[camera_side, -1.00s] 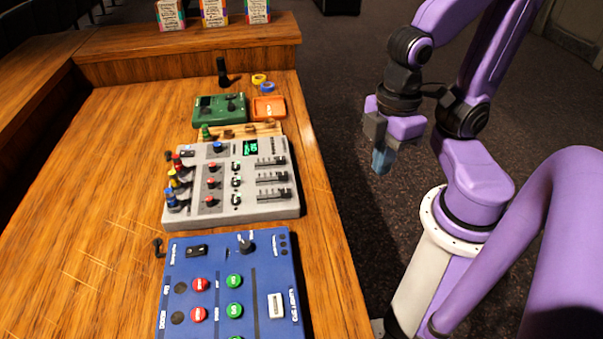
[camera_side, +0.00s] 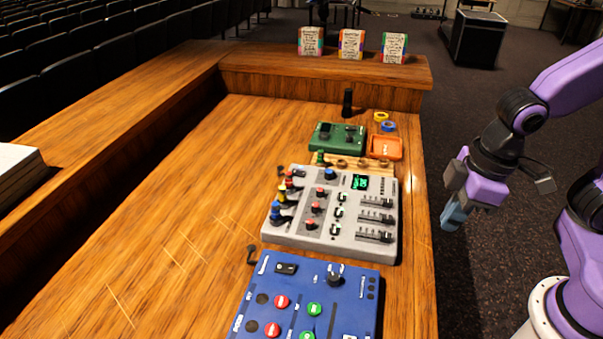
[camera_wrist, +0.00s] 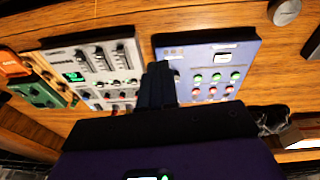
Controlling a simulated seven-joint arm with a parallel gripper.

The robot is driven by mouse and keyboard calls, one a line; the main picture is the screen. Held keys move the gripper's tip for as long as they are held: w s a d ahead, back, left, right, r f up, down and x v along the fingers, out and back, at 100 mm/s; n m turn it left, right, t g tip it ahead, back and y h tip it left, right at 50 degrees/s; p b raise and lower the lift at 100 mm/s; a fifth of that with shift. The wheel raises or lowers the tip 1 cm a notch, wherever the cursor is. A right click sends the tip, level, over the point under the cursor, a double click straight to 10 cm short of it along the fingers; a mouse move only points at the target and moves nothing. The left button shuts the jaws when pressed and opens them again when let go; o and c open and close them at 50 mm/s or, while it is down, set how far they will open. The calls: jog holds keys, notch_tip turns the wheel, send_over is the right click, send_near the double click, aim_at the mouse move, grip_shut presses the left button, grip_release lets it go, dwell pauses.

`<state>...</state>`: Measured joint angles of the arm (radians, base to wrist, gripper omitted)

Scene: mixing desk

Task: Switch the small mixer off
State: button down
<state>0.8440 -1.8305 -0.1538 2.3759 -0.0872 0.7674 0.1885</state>
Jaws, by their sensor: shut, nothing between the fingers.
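A grey mixer (camera_side: 335,215) with a lit green display, sliders and coloured knobs lies on the wooden desk. It also shows in the wrist view (camera_wrist: 92,62), upper left. A small black switch (camera_side: 298,173) appears near its far left corner, too small to read. A blue control box (camera_side: 300,300) with red and green buttons and a black rocker (camera_side: 286,268) lies in front of it. I cannot tell which is called the small mixer. My gripper (camera_side: 451,221) is shut and empty, off the desk's right edge, apart from both devices. In the wrist view its dark fingers (camera_wrist: 157,85) hide part of the gap between them.
A green box (camera_side: 337,136), an orange tray (camera_side: 385,147) and tape rolls (camera_side: 388,126) sit behind the grey mixer. A black upright object (camera_side: 347,102) stands near the back ledge (camera_side: 300,85), which carries several cards.

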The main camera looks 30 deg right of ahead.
jog(key=w+a+m+t, duration=0.2)
jog(key=w+a+m, duration=0.2)
jog(key=w, duration=0.7)
jog(key=m+t+y, duration=0.3)
jog(key=m+t, duration=0.3)
jog(key=m, duration=0.5)
send_over(299, 172)
notch_tip(299, 172, down, 8)
jog(key=shift+s+d+r, duration=0.25)
jog(key=shift+s+d, duration=0.1)
jog(key=shift+s, duration=0.1)
jog(key=shift+w+a+f, duration=0.1)
jog(key=shift+f, duration=1.35)
jog(key=shift+w+a+f, duration=0.15)
jog(key=shift+f, duration=1.35)
jog(key=shift+w+a+f, duration=0.1)
jog(key=shift+f, duration=1.35)
jog(key=shift+f, duration=0.2)
jog(key=shift+f, duration=0.2)
